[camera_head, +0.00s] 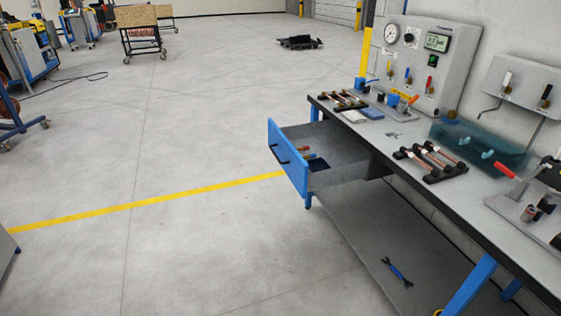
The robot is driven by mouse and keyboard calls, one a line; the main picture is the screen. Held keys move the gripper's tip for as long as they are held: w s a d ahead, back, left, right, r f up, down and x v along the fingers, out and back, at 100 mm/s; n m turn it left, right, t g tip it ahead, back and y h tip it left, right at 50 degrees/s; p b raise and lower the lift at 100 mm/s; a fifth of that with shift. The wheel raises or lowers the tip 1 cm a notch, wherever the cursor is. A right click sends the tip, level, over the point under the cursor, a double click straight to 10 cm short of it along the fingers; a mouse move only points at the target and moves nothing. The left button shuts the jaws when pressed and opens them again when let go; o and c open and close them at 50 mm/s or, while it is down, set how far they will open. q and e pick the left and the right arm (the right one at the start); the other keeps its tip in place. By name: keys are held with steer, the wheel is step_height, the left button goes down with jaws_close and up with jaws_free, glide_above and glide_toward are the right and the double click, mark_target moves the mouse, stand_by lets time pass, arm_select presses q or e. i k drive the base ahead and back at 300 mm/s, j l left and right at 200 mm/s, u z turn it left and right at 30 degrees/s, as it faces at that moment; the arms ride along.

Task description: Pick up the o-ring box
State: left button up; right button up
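I cannot tell for sure which thing is the o-ring box. A small dark blue box (318,164) lies inside the open drawer (288,164) of the workbench. A flat blue box (372,113) and a flat white box (353,117) lie side by side on the bench top, near its front edge. A larger translucent teal bin (478,147) stands at the back of the bench. No label is legible. Neither of my grippers is in view.
The workbench (408,185) runs along the right, with its blue-fronted drawer pulled out to the left. Racks of copper tubes (432,162) and a gauge panel (415,60) stand on it. A blue wrench (397,271) lies on the lower shelf.

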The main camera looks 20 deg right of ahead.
mark_target(317, 164)
steer(key=i+u, duration=0.4)
steer(key=i, duration=0.85)
steer(key=i+z, duration=0.2)
steer(key=i, duration=0.2)
steer(key=i+j+z, duration=0.15)
steer(key=i, duration=0.2)
steer(key=i+j+z, duration=0.2)
steer(key=i, duration=0.2)
steer(key=i+j+z, duration=0.15)
steer(key=i+z, duration=0.15)
steer(key=z, duration=0.15)
steer(key=i+j+z, duration=0.25)
steer(key=z, duration=0.2)
steer(key=i+j+z, duration=0.2)
steer(key=j+z, duration=0.25)
steer(key=i+j+z, duration=0.15)
steer(key=j+z, duration=0.3)
steer(key=i+j+z, duration=0.1)
steer(key=j+z, duration=0.55)
steer(key=j, duration=0.2)
steer(key=i+l, duration=0.1)
steer(key=i, duration=0.25)
steer(key=i+j, duration=0.1)
steer(key=i, duration=0.2)
steer(key=i+j, duration=0.1)
steer(key=i, duration=0.25)
